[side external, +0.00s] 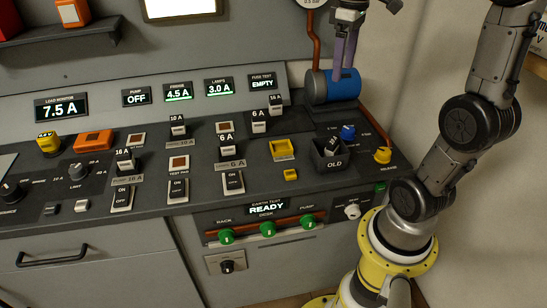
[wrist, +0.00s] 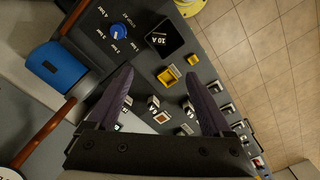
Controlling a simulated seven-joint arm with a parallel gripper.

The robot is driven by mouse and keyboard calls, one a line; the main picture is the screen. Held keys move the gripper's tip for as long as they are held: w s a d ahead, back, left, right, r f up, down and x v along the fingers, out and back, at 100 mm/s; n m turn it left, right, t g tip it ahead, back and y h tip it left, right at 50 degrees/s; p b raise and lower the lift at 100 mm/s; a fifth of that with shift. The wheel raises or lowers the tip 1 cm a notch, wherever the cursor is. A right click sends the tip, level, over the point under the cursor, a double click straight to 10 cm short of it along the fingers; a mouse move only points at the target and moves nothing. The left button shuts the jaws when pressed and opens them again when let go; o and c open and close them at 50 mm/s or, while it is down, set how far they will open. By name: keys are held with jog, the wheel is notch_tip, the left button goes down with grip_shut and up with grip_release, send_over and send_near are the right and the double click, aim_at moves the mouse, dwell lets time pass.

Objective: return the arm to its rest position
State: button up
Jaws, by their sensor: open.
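My gripper (side external: 344,52) is at the top of the side external view, with its purple fingers pointing down. It is above the panel's back, in front of or beside the blue cylinder (side external: 345,84); I cannot tell the exact gap. In the wrist view my gripper (wrist: 159,74) has its two fingers spread apart with nothing between them. My arm rises at the right from its yellow base and runs out of the top of the picture, so much of its upper part is hidden.
The sloped panel holds several fuses, switches and a yellow socket (side external: 283,149). A dark bin marked OLD (side external: 329,155) holds a fuse. A blue knob (side external: 348,131) stands beside it. A copper pipe (side external: 313,38) rises behind the cylinder. The right wall is close to my arm.

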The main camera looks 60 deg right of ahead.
jog(key=s+a+r+n+t, duration=0.1)
jog(key=s+a+n+t, duration=0.25)
jog(key=a, duration=0.75)
jog(key=s+a+f+m+t, duration=0.2)
jog(key=s+a+f+m, duration=0.1)
jog(key=f, duration=0.4)
jog(key=shift+s+a+m, duration=0.35)
jog(key=shift+s+a, duration=0.3)
jog(key=shift+a, duration=0.35)
